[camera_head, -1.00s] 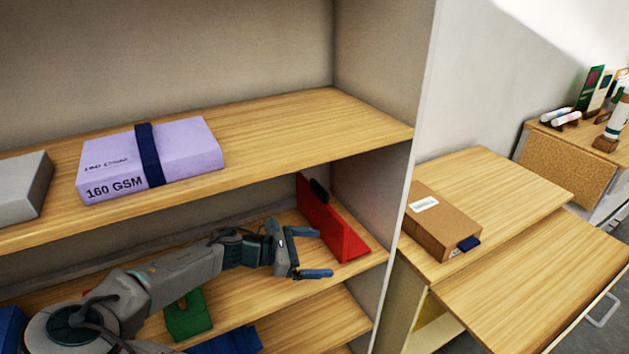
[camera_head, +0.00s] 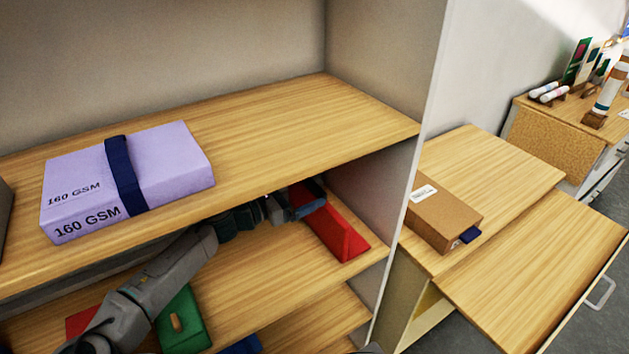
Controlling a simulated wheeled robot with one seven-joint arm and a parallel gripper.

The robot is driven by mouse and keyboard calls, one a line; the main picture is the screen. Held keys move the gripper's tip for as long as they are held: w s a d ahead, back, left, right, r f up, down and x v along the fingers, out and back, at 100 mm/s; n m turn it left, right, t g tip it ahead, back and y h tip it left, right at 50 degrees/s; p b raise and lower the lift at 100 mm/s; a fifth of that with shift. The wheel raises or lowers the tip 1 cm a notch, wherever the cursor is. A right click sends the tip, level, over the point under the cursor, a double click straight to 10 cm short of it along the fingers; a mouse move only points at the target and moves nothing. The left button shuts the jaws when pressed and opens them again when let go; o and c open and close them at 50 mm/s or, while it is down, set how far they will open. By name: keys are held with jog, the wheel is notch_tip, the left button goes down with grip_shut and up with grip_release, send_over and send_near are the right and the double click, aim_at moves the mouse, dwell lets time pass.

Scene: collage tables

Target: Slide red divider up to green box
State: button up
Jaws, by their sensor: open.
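The red divider (camera_head: 335,228) stands upright on the middle shelf, close to the right side wall of the shelf unit. Its black handle near the back is mostly hidden now. The green box (camera_head: 182,318), with a small wooden knob on top, sits on the same shelf at the lower left, partly behind my arm. Bare shelf lies between the two. My gripper (camera_head: 292,207) is at the divider's back upper part, on its left side. Its jaws are open, but the fingertips are partly hidden under the upper shelf's edge. I cannot tell whether they touch the divider.
The upper shelf (camera_head: 300,130) hangs over my gripper and carries a lilac paper pack (camera_head: 180,170) with a navy strap. A red thing (camera_head: 84,320) is left of the green box. A cardboard box (camera_head: 440,218) lies on the side table at right.

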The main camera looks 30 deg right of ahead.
aim_at(312, 186)
jog(key=shift+w+d+p, duration=0.1)
jog(key=shift+d+p, duration=0.2)
jog(key=shift+d, duration=1.75)
